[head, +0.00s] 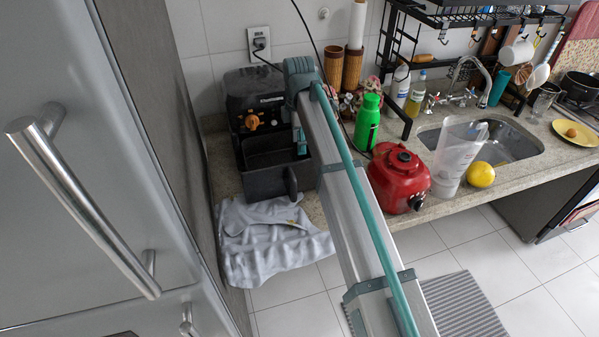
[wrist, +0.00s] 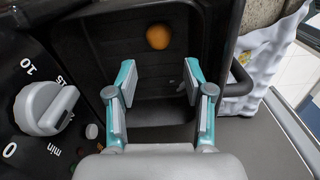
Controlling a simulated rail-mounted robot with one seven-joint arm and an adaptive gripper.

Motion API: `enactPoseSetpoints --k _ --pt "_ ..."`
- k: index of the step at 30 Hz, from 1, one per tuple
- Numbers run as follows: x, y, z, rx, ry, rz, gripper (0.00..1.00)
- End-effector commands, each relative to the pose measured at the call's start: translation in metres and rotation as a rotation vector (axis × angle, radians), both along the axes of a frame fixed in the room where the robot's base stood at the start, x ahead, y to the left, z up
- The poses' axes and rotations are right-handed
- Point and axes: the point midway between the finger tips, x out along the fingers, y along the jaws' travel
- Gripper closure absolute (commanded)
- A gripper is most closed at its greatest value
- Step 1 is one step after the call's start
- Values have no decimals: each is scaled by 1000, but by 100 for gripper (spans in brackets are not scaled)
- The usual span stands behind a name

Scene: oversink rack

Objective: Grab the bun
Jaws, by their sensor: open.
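A round orange-brown bun (wrist: 158,36) lies in the dark fryer basket (wrist: 85,50), near the top of the wrist view. My gripper (wrist: 158,82) is open, with its two teal and grey fingers spread apart over the basket. The bun is beyond the fingertips and nothing is between the fingers. In the head view, the black air fryer (head: 252,85) stands on the counter with its basket (head: 262,180) pulled out. The bun cannot be seen there. My gripper (head: 301,141) is mostly hidden behind my arm at the basket's right side.
A grey-white cloth (head: 265,240) hangs over the counter edge in front of the basket. A green bottle (head: 367,122) and red blender base (head: 398,178) stand to the right. A yellow plate (head: 580,132) with a small brown round item lies past the sink (head: 510,145).

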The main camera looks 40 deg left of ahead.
Motion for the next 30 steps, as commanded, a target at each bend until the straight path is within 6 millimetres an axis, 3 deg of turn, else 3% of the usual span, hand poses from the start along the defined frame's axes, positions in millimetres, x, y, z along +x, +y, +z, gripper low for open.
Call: enactPoseSetpoints --k 9,19,30 --pt "0 -1 -41 -2 1 -3 48" --pt "0 0 -60 -2 1 -4 48" --pt "-1 2 -101 -1 1 -4 48"
